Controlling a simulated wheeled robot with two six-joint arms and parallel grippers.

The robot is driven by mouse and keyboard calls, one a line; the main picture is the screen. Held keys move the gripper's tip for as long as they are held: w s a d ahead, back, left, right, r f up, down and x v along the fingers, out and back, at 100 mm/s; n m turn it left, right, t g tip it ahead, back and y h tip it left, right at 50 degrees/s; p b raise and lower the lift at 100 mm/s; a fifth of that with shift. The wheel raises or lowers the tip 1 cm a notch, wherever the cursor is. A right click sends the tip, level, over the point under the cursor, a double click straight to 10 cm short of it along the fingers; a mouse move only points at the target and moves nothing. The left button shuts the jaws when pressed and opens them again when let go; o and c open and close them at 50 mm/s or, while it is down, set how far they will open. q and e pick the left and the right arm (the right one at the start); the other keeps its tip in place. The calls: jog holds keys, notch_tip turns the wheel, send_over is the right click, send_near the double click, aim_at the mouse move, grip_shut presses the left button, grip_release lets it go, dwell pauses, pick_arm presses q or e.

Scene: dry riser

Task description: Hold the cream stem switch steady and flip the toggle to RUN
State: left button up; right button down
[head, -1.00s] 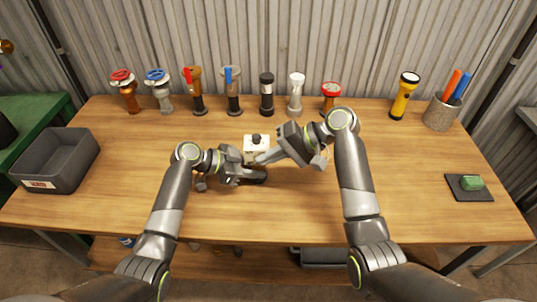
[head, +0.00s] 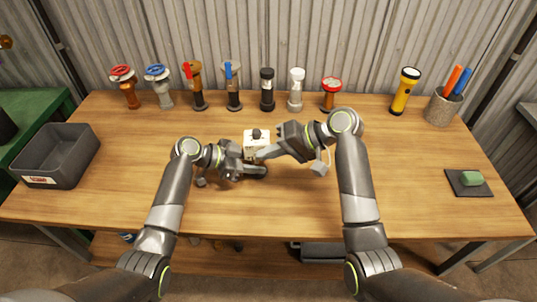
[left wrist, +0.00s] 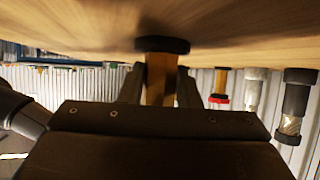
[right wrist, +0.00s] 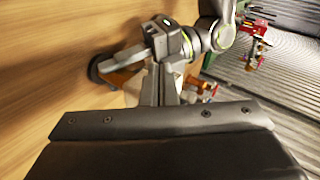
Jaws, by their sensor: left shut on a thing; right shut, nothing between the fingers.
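The cream stem switch (head: 249,146) stands upright near the middle of the table, its cream box on top with a dark toggle (head: 256,134). My left gripper (head: 257,171) is shut on its brown stem (left wrist: 157,88), just above the round black base (left wrist: 161,45). My right gripper (head: 262,154) is shut and empty, with its fingertips close to the front right of the cream box. I cannot tell whether they touch it. In the right wrist view the box is mostly hidden behind my right fingers (right wrist: 160,75). The toggle's labels are too small to read.
A row of valves and stem fittings (head: 232,90) stands along the back, with a yellow torch (head: 404,92) and a pen cup (head: 440,106) to the right. A grey bin (head: 58,155) is at the left. A green block on a dark pad (head: 469,192) is at the right.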

jog(key=shift+r, duration=0.2)
jog(key=s+v, duration=0.1)
jog(key=v, duration=1.3)
jog(key=shift+f, duration=0.1)
pick_arm(q)
jog(key=o, duration=0.8)
